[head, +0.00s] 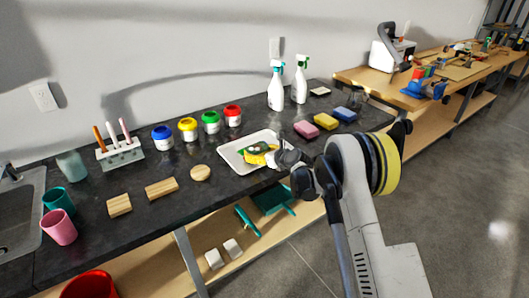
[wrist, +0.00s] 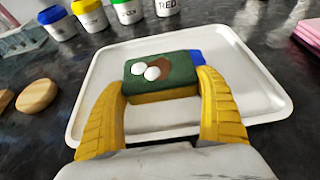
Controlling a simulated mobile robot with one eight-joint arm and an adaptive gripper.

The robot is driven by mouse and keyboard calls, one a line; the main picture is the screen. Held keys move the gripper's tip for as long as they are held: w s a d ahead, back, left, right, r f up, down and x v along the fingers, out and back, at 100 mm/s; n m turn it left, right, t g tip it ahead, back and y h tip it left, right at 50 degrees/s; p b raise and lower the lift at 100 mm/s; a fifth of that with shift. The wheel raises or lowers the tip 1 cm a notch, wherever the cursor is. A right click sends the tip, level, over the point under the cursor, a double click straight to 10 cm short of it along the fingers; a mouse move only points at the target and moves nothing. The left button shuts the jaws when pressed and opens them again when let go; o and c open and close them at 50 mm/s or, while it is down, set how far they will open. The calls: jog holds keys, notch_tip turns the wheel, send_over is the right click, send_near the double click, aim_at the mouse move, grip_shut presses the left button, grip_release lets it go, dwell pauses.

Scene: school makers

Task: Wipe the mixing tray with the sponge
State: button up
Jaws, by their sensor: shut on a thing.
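The white mixing tray (head: 229,153) lies on the dark counter, and its rim also shows in the wrist view (wrist: 275,95). My gripper (head: 262,154) is over the tray. Its yellow fingers are shut on the sponge (wrist: 178,77), one finger at each end. The sponge has a green face and a yellow layer below. Two white spots and a brown patch show on the green face. A blue patch (wrist: 197,57) shows beside the sponge's right end. I cannot tell whether the sponge touches the tray floor, as its underside is hidden.
Paint jars (head: 188,129) stand behind the tray, with two spray bottles (head: 276,86) to the back right. Pink (head: 306,129), yellow (head: 326,121) and blue (head: 345,113) blocks lie right of it. Wooden pieces (head: 161,188) lie left. Cups (head: 60,227) stand near the sink.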

aim_at(264, 143)
jog(key=shift+s+a, duration=0.55)
jog(key=shift+a, duration=0.25)
jog(key=shift+s+a, duration=0.55)
jog(key=shift+a, duration=0.25)
jog(key=shift+w+d, duration=0.1)
jog(key=shift+d, duration=0.05)
jog(key=shift+w+d+b, duration=0.25)
jog(key=shift+w+d, duration=0.6)
jog(key=shift+d, duration=0.35)
jog(key=shift+w+d+b, duration=0.3)
jog(key=shift+w+d, duration=0.55)
jog(key=shift+d, duration=0.4)
jog(key=shift+w+d+b, duration=0.25)
jog(key=shift+w+d, duration=0.6)
jog(key=shift+d, duration=0.35)
jog(key=shift+s+a+b, duration=0.1)
jog(key=shift+s+a, duration=0.15)
jog(key=shift+a, duration=1.45)
jog(key=shift+s+a+b, duration=0.15)
jog(key=shift+s+a, duration=0.1)
jog(key=shift+a, duration=1.45)
jog(key=shift+s+a+b, duration=0.1)
jog(key=shift+s+a, duration=0.15)
jog(key=shift+a, duration=1.45)
jog(key=shift+w+d, duration=0.85)
jog(key=shift+d, duration=0.4)
jog(key=shift+w+d, duration=0.9)
jog(key=shift+d, duration=0.35)
jog(key=shift+w+d, duration=0.85)
jog(key=shift+d, duration=0.4)
